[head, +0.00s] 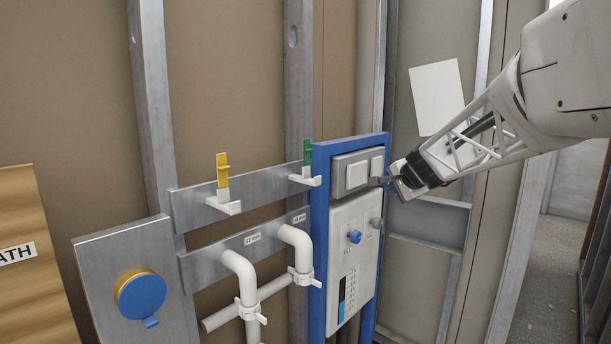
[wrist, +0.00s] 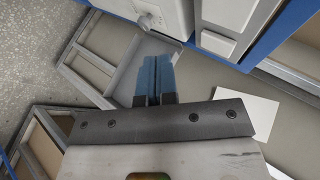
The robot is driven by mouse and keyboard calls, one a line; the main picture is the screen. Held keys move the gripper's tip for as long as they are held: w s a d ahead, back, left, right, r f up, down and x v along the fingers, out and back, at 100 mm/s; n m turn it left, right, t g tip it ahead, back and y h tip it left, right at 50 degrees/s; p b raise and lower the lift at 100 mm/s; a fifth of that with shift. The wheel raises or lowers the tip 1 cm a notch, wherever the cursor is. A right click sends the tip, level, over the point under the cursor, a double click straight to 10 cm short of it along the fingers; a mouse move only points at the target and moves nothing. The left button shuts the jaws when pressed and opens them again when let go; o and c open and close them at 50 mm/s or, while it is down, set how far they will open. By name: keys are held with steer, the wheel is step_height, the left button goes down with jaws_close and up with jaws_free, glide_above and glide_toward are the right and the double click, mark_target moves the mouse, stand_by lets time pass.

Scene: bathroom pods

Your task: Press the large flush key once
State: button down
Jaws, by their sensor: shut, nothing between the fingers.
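The flush plate (head: 341,182) is a grey panel at the top of the blue-framed unit, with two white keys side by side. The left key (head: 357,174) looks wider than the right key (head: 376,167). In the wrist view, part of the plate with a pale key (wrist: 217,42) shows at the top right. My gripper (head: 384,182) is at the right edge of the plate, beside the right key. Its blue fingers (wrist: 154,78) are together and empty. I cannot tell whether they touch the plate; in the wrist view they appear beside it.
A white panel (head: 345,270) below the plate has a blue knob (head: 354,237) and a grey knob (head: 376,223). The blue frame (head: 320,230) surrounds the unit. White pipes (head: 300,245), yellow (head: 223,170) and green (head: 307,152) clips, and a blue round cap (head: 142,295) are to the left.

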mark_target(362, 178)
steer(key=w+d, duration=0.1)
steer(key=w+d+m, duration=0.1)
steer(key=w, duration=0.1)
steer(key=w+d+m+t, duration=0.1)
steer(key=w, duration=0.1)
steer(key=shift+d+r, duration=0.1)
steer(key=shift+r, duration=0.2)
steer(key=w+a, duration=0.6)
steer(key=shift+a, duration=0.15)
stand_by(0.6)
steer(key=shift+w+a, duration=0.7)
steer(key=shift+w, duration=0.05)
stand_by(3.5)
steer(key=shift+s+d, duration=0.75)
stand_by(0.6)
